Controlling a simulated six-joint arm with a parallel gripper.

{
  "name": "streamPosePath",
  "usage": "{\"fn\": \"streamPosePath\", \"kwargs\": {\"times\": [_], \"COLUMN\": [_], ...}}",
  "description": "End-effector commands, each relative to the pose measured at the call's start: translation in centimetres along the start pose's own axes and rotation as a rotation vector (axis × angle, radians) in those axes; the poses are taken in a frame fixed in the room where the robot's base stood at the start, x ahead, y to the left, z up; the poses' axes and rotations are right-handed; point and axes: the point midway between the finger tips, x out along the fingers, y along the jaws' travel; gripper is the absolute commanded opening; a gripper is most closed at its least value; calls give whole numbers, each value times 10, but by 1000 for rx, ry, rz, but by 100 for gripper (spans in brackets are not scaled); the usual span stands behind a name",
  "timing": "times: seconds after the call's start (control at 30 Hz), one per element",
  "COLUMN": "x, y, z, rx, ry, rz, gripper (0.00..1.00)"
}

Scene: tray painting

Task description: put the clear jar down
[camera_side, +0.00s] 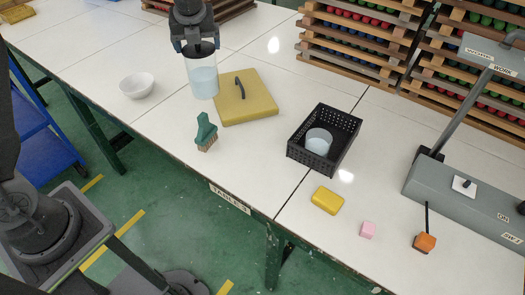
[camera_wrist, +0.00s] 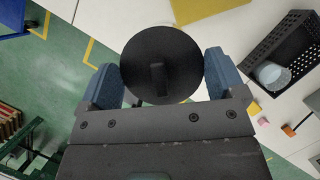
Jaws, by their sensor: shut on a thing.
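My gripper (camera_side: 197,46) is shut on the clear jar (camera_side: 203,82) at the upper middle of the side view. The jar is upright, with pale contents. In the wrist view a round black lid with a small raised grip (camera_wrist: 162,65) lies between the blue fingers of my gripper (camera_wrist: 162,78) and hides the jar's body. The jar's lower end appears beside the left edge of the yellow board (camera_side: 262,100). I cannot tell whether its base touches the table or hangs just above it.
A white bowl (camera_side: 137,85) stands left of the jar; a green-handled brush (camera_side: 206,130) is nearer. A black crate (camera_side: 345,163) holds a pale cup (camera_side: 318,141). A yellow block (camera_side: 327,200), pink cube (camera_side: 368,230) and orange block (camera_side: 425,242) are at front right. White tabletop between is bare.

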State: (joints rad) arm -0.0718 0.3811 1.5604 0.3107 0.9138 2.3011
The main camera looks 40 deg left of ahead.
Motion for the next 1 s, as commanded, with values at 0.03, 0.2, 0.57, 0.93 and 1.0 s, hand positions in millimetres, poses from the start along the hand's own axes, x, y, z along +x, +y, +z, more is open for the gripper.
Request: {"fn": "streamPosePath", "kwargs": {"times": [0.03,0.2,0.57,0.93,1.0], "x": [-6,-17,-38,-52,-53], "y": [-16,-54,-106,-134,-136], "z": [-10,-38,-88,-123,-126], "rx": [33,114,238,315,322], "ry": [-3,-3,-4,-3,-3], "rz": [-16,-50,-102,-133,-137], "gripper": [24,24,24,24,24]}}
